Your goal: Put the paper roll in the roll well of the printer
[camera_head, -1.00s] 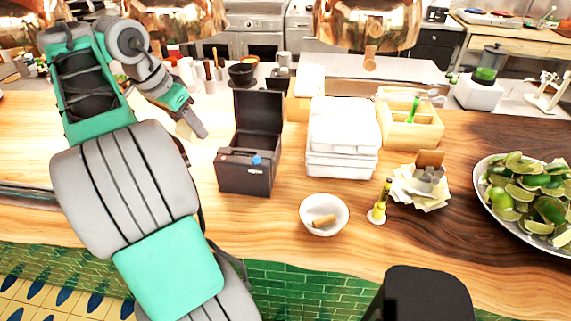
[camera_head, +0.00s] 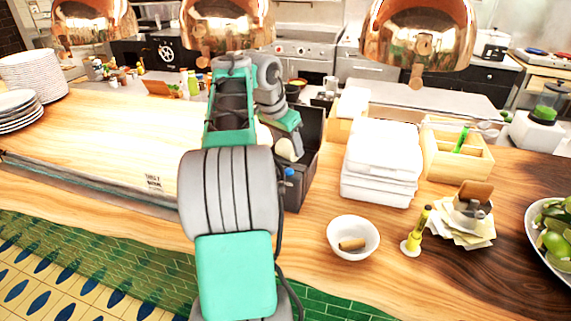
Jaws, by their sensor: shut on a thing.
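The printer (camera_head: 300,192) is a dark box on the wooden counter with its lid (camera_head: 311,128) standing open at the back. A small blue part (camera_head: 290,172) shows on its front. My gripper (camera_head: 287,142) is over the printer's opening, and my arm covers the printer's left side. The gripper is shut on a cream rounded thing, which looks like the paper roll (camera_head: 289,152). The roll well is hidden behind my gripper and arm, so I cannot tell whether the roll touches it.
A white bowl (camera_head: 353,238) with a brown roll-like piece, a yellow-green bottle (camera_head: 416,232) and a paper pile (camera_head: 462,225) are in front. The counter at left (camera_head: 110,140) is mostly clear.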

